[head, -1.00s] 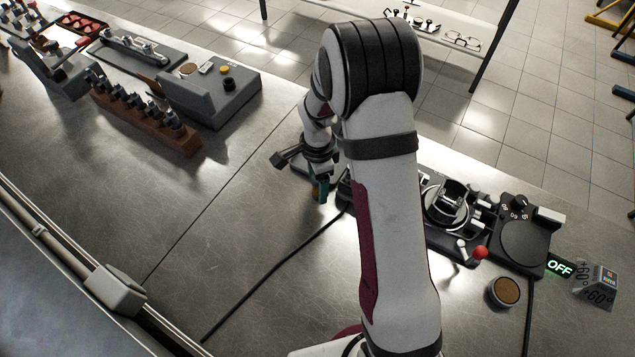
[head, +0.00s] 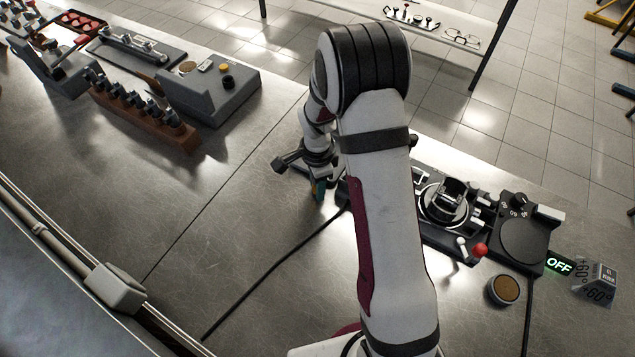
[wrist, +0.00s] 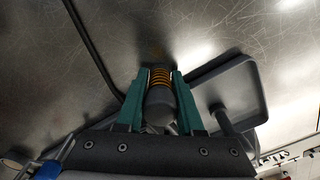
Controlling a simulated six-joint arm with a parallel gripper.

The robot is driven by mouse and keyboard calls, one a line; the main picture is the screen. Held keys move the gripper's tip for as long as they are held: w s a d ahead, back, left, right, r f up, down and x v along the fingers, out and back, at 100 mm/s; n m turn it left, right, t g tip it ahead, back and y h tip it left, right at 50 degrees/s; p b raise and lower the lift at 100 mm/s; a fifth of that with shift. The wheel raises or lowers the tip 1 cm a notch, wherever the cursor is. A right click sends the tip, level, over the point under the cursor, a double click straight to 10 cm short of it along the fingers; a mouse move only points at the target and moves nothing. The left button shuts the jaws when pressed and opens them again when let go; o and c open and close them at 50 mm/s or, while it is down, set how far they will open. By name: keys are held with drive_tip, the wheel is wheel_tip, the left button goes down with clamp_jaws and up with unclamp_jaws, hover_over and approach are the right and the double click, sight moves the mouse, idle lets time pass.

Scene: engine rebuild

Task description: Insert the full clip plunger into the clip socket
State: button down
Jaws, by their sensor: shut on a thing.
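My gripper (wrist: 160,85) is shut on a dark cylindrical piece with an orange coil (wrist: 160,77), which looks like the clip plunger. The plunger sits between the teal fingers, its coil end pointing away from the wrist camera. In the head view my gripper (head: 318,190) points down over the bench, left of my arm's large link, and the plunger cannot be made out there. I cannot identify the clip socket in either view; my arm hides part of the bench.
A dark grey tray-like part (wrist: 238,85) lies close right of the fingers. A black cable (head: 275,268) runs across the bench. A black fixture with a red-knobbed lever (head: 480,250) stands right of my arm. A brown rack (head: 148,118) stands at left; the front-left bench is clear.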

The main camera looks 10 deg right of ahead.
drive_tip(key=shift+n, duration=0.7)
wheel_tip(320, 180, up, 12)
drive_tip(key=shift+f, duration=0.2)
drive_tip(key=s+d+r+n, duration=0.2)
drive_tip(key=s+r+n, duration=0.1)
drive_tip(key=r+n, duration=0.95)
drive_tip(key=s+d+f+m, duration=0.2)
drive_tip(key=d+m, duration=0.4)
drive_tip(key=d, duration=0.3)
drive_tip(key=s+d+f+m, duration=0.2)
drive_tip(key=d+f+m, duration=0.1)
drive_tip(key=d+m, duration=0.5)
drive_tip(key=shift+s+d+f+m, duration=1.85)
drive_tip(key=shift+d+f+m, duration=0.15)
drive_tip(key=shift+d, duration=0.4)
drive_tip(key=shift+s+d+f+m, duration=1.9)
drive_tip(key=shift+d+f+m, duration=0.05)
drive_tip(key=shift+d, duration=0.45)
drive_tip(key=shift+s+d+f+m, duration=1.85)
drive_tip(key=shift+d+f+m, duration=0.15)
drive_tip(key=shift+d, duration=0.4)
drive_tip(key=shift+f, duration=0.4)
